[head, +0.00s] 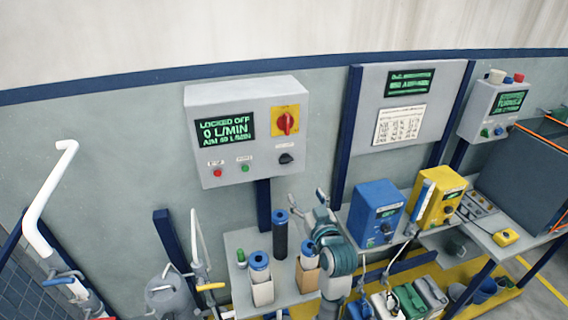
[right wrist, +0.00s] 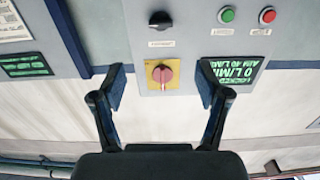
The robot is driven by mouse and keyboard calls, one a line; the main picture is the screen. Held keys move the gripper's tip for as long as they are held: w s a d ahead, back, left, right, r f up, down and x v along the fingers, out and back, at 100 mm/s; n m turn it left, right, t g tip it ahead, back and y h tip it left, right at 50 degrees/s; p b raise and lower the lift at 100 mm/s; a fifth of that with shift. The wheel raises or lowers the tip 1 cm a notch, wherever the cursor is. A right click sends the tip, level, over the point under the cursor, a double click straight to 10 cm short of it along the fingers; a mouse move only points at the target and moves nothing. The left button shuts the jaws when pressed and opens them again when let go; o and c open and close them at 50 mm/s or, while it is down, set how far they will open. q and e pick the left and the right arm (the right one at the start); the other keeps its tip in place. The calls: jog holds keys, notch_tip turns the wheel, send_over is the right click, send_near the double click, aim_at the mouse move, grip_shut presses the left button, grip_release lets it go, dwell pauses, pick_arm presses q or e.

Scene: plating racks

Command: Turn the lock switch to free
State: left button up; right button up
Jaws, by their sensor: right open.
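The lock switch (head: 285,121) is a red rotary knob on a yellow square plate, on the front of a grey control box (head: 222,176). The box screen (head: 225,130) reads "LOCKED OFF", "0 L/MIN". In the right wrist view, which shows the box upside down, the red knob (right wrist: 162,74) appears between my open fingers, with a gap on both sides. My right gripper (head: 307,198) is below the box in the head view, empty and apart from the switch. My left gripper is not in view.
A black knob (head: 286,158), a red button (head: 218,173) and a green button (head: 245,168) sit below the switch and screen. Below the box, a bench holds a dark cylinder (head: 280,235) and blue-topped containers (head: 261,280). A blue unit (head: 376,212) stands right of my arm.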

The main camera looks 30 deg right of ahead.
aim_at(286, 160)
jog(key=p+x, duration=0.2)
jog(key=x, duration=1.4)
jog(key=shift+w, duration=0.3)
jog(key=shift+a, duration=0.1)
jog(key=c, duration=1.2)
jog(key=shift+o, duration=0.2)
